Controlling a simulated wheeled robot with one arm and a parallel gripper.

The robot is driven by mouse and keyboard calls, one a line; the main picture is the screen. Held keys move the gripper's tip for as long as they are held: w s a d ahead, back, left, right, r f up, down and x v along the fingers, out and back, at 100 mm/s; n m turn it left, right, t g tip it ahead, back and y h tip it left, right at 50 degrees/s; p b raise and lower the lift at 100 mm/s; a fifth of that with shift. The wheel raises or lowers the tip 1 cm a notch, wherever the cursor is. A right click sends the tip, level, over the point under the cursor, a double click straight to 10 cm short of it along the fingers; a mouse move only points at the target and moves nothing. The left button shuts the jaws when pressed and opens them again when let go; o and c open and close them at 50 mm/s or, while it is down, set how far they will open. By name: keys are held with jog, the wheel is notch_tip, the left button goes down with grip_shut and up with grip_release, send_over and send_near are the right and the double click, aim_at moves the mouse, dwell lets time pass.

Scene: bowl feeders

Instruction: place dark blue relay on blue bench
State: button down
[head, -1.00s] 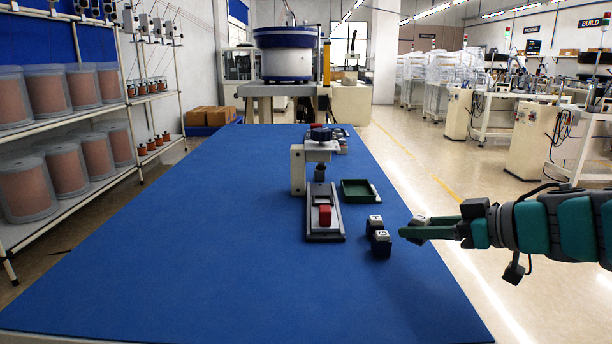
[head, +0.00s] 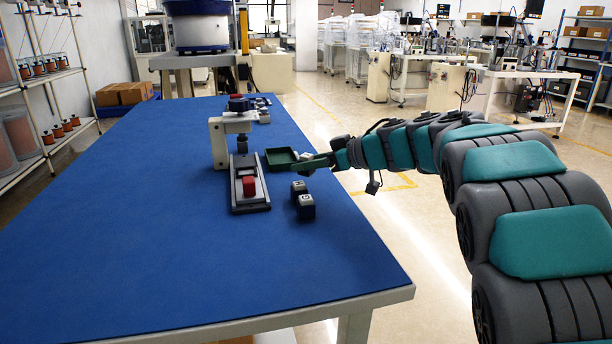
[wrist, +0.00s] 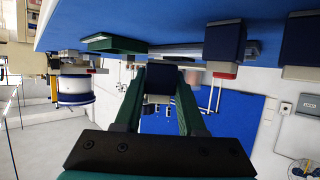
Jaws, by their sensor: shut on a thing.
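The blue bench (head: 150,220) has a wide bare top at the left and front. My gripper (head: 305,162) is over the bench's right side, beside the green tray, and is shut. In the wrist view, which looks upside down, a dark blue relay (wrist: 159,82) sits between the two green fingers. In the head view the held relay is small and partly hidden by the fingers. Two other dark relays with pale tops, a farther one (head: 298,187) and a nearer one (head: 306,207), stand on the bench in front of my gripper.
A press (head: 219,140) with a rail base (head: 250,204) and a red block (head: 249,186) stands left of the relays. The green tray (head: 281,158) lies behind them. Small parts lie at the far end. The bench's right edge is close to my arm.

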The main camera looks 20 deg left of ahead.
aim_at(308, 176)
jog(key=shift+w+a+f, duration=0.1)
jog(key=shift+w+a, duration=0.15)
jog(key=shift+w, duration=0.05)
notch_tip(308, 176, down, 3)
jog(key=shift+s+f+b, duration=0.1)
jog(key=shift+b, duration=0.2)
jog(key=shift+f, duration=0.1)
jog(key=shift+f, duration=0.15)
jog(key=c, duration=0.8)
grip_release()
jog(key=shift+o, duration=0.2)
jog(key=shift+d+r, duration=0.25)
jog(key=v, duration=1.1)
jog(key=shift+d, duration=0.25)
